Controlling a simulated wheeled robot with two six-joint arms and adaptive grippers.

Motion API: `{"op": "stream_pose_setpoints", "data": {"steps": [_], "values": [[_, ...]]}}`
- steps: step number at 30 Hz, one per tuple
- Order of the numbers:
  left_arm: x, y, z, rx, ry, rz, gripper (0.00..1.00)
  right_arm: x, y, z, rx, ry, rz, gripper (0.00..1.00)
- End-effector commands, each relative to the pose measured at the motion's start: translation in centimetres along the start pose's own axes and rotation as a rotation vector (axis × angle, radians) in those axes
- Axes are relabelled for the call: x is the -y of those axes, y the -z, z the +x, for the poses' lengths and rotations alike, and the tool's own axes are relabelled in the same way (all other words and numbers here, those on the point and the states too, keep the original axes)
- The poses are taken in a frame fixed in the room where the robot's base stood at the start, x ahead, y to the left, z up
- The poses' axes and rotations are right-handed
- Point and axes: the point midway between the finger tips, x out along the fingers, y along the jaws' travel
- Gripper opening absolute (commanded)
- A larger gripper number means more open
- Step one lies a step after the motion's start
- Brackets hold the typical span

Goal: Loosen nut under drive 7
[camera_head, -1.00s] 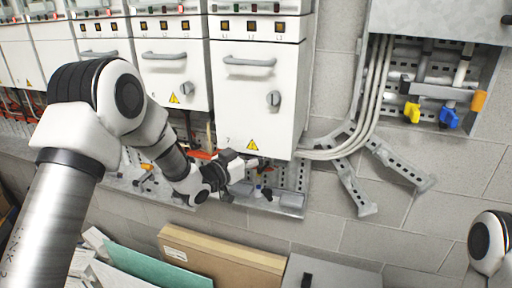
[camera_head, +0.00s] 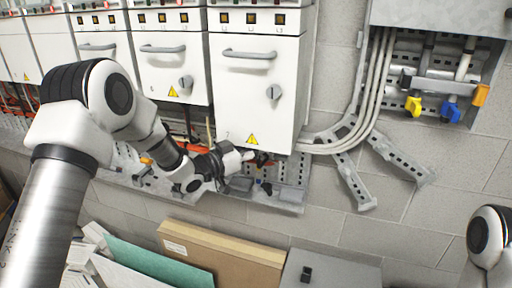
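The cabinet of drive 7 (camera_head: 253,92) hangs on the wall, with a grey bar handle, a rotary switch and a yellow warning triangle low on its door. My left arm comes in from the left, and its gripper (camera_head: 252,168) is just below the bottom edge of this cabinet, by the perforated metal plate (camera_head: 291,180). The fingers are small and dark there, so I cannot tell whether they are open or shut. The nut cannot be made out; the gripper and the shadow cover that area. Of my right arm only a white and black joint shows at the right edge; its gripper is out of view.
More drive cabinets (camera_head: 168,52) stand in a row to the left. Grey cables (camera_head: 357,118) curve down beside drive 7 to its right. An open panel with yellow (camera_head: 413,106) and blue (camera_head: 450,112) valve handles is at the upper right. A cardboard box (camera_head: 222,256) and a grey box (camera_head: 330,271) stand below.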

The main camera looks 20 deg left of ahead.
Motion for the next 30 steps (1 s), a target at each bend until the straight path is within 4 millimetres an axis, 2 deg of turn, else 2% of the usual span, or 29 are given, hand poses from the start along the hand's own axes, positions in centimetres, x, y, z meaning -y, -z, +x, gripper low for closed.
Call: {"op": "stream_pose_setpoints", "data": {"steps": [5,6,8,17,20,23,30], "values": [[0.1,0.2,0.0,-0.004,0.002,0.001,0.0,0.0,0.0,0.0,0.0,0.0,0.0,0.4],[0.1,0.2,0.0,-0.004,0.002,0.001,0.39,0.0,0.0,0.0,0.0,0.0,0.0,0.4],[0.1,0.2,0.0,-0.004,0.002,0.001,0.57,0.0,0.0,0.0,0.0,0.0,0.0,0.4],[0.0,0.1,-0.1,-0.002,0.002,0.0,0.57,0.0,0.0,0.0,0.0,0.0,0.001,0.4],[0.1,0.1,-0.8,-0.002,0.004,-0.001,0.57,0.0,0.0,0.0,0.0,0.0,0.001,0.4],[0.1,0.1,-2.5,-0.003,0.005,-0.004,0.57,0.0,0.0,0.0,0.0,0.0,0.0,0.4],[0.2,0.2,-8.8,-0.007,0.008,-0.007,0.57,0.0,0.0,0.0,0.0,0.0,0.0,0.4]]}}
